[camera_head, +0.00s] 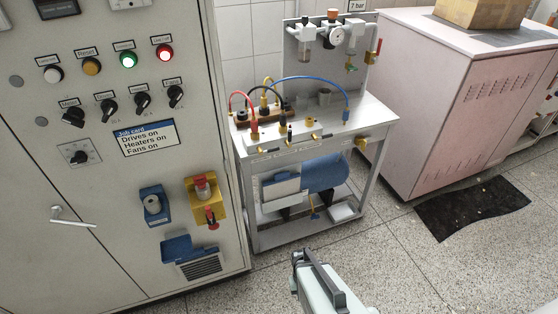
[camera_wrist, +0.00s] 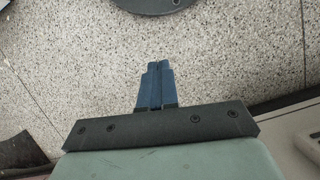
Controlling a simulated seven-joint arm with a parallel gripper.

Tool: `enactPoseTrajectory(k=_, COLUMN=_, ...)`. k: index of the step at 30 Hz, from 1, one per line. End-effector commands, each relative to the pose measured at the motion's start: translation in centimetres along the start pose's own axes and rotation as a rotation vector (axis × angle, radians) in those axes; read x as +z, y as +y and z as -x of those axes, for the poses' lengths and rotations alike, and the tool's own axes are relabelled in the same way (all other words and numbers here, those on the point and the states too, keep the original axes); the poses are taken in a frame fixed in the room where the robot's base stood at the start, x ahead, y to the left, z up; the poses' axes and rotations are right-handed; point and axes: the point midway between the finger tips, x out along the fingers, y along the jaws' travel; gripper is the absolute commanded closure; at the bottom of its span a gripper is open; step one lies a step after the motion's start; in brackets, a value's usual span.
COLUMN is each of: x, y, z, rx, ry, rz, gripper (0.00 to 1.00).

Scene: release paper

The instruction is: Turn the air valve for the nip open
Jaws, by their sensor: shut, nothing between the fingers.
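A metal bench (camera_head: 375,123) stands in the middle of the head view. Several small brass valves (camera_head: 312,122) sit along its top near the front edge, with label strips too small to read. A back panel (camera_head: 298,65) carries an air unit with a round gauge (camera_head: 337,36), a red-handled valve (camera_head: 375,50) and a green-handled one (camera_head: 351,67). I cannot tell which is the nip valve or how it is set. My gripper (camera_wrist: 157,66) shows in the wrist view with its blue fingers shut and empty, over bare floor, apart from the bench.
A control cabinet (camera_head: 60,170) with switches and lamps stands at left. A pinkish cabinet (camera_head: 440,110) stands at right beside a dark mat (camera_head: 473,209). Red, black, yellow and blue hoses (camera_head: 320,79) arch over the bench top. The speckled floor in front is clear.

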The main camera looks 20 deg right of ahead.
Motion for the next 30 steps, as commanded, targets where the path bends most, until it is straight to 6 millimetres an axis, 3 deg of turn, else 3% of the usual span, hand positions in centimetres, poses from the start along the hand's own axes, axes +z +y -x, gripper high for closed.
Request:
enactPoseTrajectory(k=8, x=-7.7, y=1.8, z=0.8, rx=0.039, ry=0.265, rz=0.109, gripper=1.00)
enactPoseTrajectory(k=14, x=-15.1, y=3.2, z=3.4, rx=0.151, ry=0.559, rz=0.334, gripper=1.00)
enactPoseTrajectory(k=21, x=-22.8, y=3.6, z=9.0, rx=0.432, ry=0.910, rz=0.690, gripper=1.00)
enactPoseTrajectory(k=25, x=-25.5, y=3.4, z=12.8, rx=0.649, ry=1.068, rz=0.877, gripper=1.00)
enactPoseTrajectory(k=30, x=-27.4, y=2.7, z=17.9, rx=1.005, ry=1.223, rz=1.091, gripper=1.00)
